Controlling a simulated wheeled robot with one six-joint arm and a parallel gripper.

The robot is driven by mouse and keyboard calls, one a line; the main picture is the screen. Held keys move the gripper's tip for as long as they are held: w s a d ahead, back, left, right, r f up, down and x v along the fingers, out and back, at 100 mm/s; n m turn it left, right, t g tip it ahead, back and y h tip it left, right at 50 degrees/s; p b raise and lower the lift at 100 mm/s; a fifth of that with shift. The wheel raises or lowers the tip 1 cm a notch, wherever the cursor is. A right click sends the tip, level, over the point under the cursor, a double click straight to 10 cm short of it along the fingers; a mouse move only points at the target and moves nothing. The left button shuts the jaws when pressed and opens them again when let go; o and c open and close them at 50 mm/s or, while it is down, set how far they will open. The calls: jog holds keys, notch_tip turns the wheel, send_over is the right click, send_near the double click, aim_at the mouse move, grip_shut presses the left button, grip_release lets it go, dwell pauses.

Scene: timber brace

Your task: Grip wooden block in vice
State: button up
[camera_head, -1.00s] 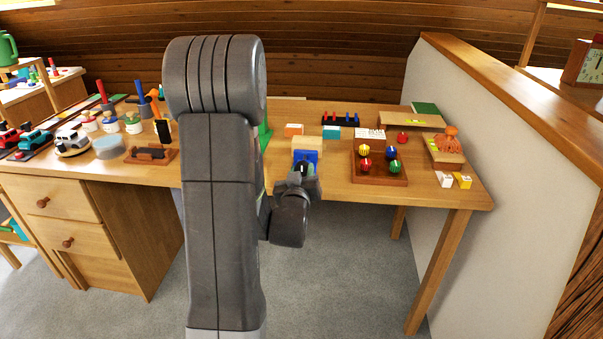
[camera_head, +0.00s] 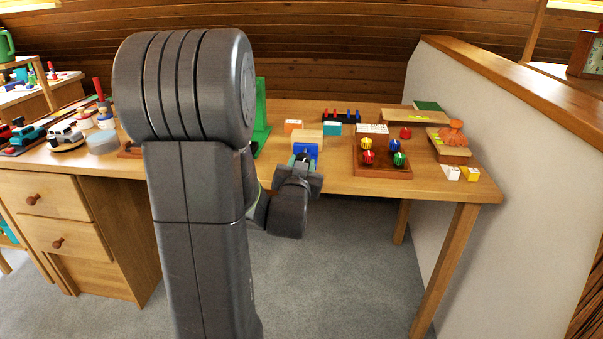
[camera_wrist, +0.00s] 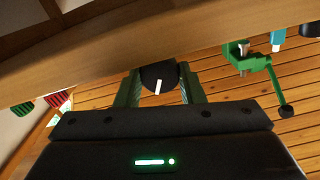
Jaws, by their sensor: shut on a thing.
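The blue vice (camera_head: 309,150) stands at the front edge of the workbench in the head view, partly hidden by my gripper. A pale wooden block (camera_head: 307,138) is at its top, on the far side of the blue part; I cannot tell whether the jaws press on it. My gripper (camera_head: 303,163) is at the vice's front. In the wrist view my gripper's green fingers (camera_wrist: 160,88) are shut on a dark round knob (camera_wrist: 157,77) with a white mark, just off the bench edge. The vice's body and the block are not visible there.
A tray of coloured balls (camera_head: 374,173) stands right of the vice. Orange (camera_head: 292,126) and teal (camera_head: 332,129) blocks lie behind it. A green clamp (camera_wrist: 247,58) with a dark-ended bar sits at the bench edge in the wrist view. A pale partition (camera_head: 450,130) closes the right side.

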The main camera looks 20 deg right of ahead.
jog(key=shift+m, duration=0.3)
jog(key=o, duration=1)
jog(key=v, duration=1.3)
jog(key=shift+s+p, duration=0.3)
jog(key=shift+s, duration=0.1)
jog(key=shift+a, duration=0.15)
